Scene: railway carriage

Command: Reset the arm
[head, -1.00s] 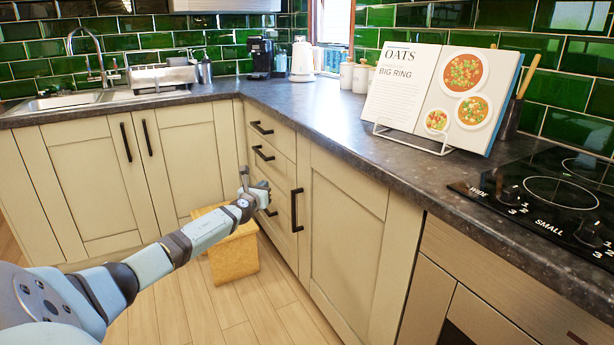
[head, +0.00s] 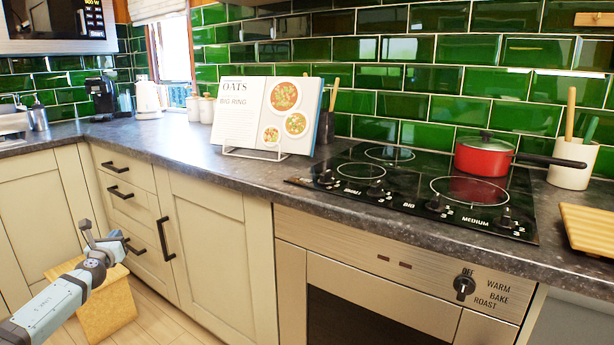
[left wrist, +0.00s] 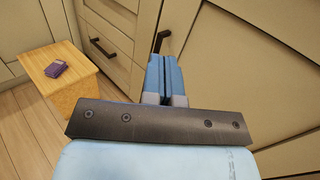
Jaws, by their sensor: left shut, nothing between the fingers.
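My left arm comes in from the lower left of the head view, stretched toward the drawers. My left gripper (head: 103,243) is in front of the cream drawer fronts (head: 126,205), above a small wooden stool or box (head: 108,305). In the left wrist view the left gripper (left wrist: 167,60) has its two blue fingers together, with nothing between them. My right gripper is not in view.
A dark worktop (head: 215,165) carries an open cookbook (head: 245,115), a hob (head: 410,190) and a red saucepan (head: 484,158). An oven (head: 370,285) is below. A small purple object (left wrist: 56,68) lies on the box. Floor shows around the box.

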